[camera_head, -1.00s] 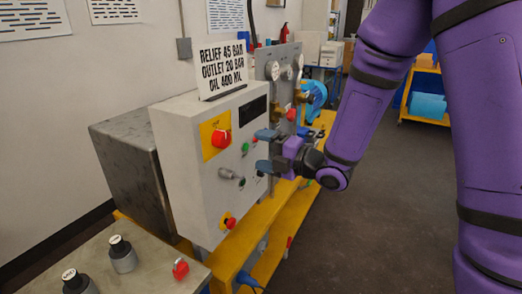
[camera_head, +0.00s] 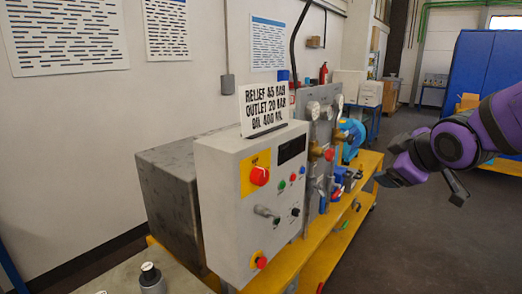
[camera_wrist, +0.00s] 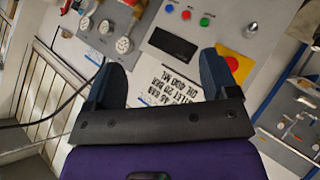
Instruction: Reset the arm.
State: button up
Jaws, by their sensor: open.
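My gripper (camera_head: 421,182) is in the right part of the head view, held in the air to the right of the bench and apart from the panels. Its dark fingers are spread and nothing is between them. In the wrist view the gripper (camera_wrist: 163,72) shows two blue-grey fingers wide apart, with the control box and its sign in the background, turned upside down. My purple arm comes in from the right edge.
The grey control box (camera_head: 225,185) has a red knob on a yellow plate and carries a sign (camera_head: 266,103). A gauge panel (camera_head: 318,125) stands behind it on the yellow bench (camera_head: 285,270). Open floor (camera_head: 420,255) lies to the right.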

jog(key=s+d+r+m+g+h, duration=0.1)
jog(key=s+m+g, duration=0.4)
jog(key=s, duration=1.5)
jog(key=d+r+m, duration=0.1)
jog(key=m, duration=0.4)
jog(key=shift+d+g, duration=0.3)
jog(key=shift+s+r, duration=0.1)
